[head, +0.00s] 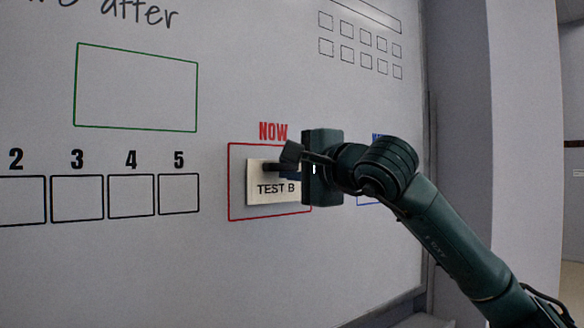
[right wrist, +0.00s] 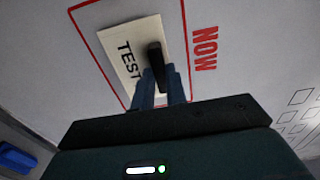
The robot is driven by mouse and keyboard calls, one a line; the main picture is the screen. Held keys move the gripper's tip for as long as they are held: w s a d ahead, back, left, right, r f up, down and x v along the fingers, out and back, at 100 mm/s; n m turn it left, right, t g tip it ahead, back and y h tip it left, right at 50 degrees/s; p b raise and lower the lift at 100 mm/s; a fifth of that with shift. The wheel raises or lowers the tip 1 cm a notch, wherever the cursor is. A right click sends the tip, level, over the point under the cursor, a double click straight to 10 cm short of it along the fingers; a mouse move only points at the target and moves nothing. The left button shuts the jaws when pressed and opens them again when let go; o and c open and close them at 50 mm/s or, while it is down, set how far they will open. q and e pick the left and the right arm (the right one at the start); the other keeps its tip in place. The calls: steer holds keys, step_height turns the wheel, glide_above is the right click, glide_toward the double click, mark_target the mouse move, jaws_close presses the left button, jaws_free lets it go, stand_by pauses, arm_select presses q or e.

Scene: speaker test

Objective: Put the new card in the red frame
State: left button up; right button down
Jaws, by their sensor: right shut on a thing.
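A cream card (head: 262,198) marked "TEST B" is inside the red frame (head: 229,182) under the red word "NOW" on the whiteboard. It lies flat to the board or very near it; I cannot tell if it touches. My right gripper (head: 283,169) is shut on the card's dark handle. The right wrist view shows the card (right wrist: 121,62), the red frame (right wrist: 93,54) around it and my fingers (right wrist: 160,88) at the handle. The gripper hides the frame's right part in the head view. My left gripper is not in view.
The whiteboard (head: 130,245) also bears an empty green frame (head: 76,85) and a row of numbered boxes (head: 132,196) at left. A blue frame (head: 368,203) is partly hidden behind my right arm. A pale wall (head: 525,150) stands at right.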

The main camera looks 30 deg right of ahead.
steer(key=shift+w, duration=0.35)
stand_by(0.4)
steer(key=c, duration=0.9)
jaws_free()
steer(key=shift+c, duration=0.2)
steer(key=shift+s, duration=0.15)
steer(key=shift+s+d+b, duration=0.1)
steer(key=shift+s+b, duration=0.3)
steer(key=shift+s, duration=0.6)
steer(key=s, duration=0.2)
steer(key=s+b, duration=0.1)
steer(key=s, duration=0.1)
steer(key=shift+s+d, duration=0.2)
steer(key=shift+s, duration=0.2)
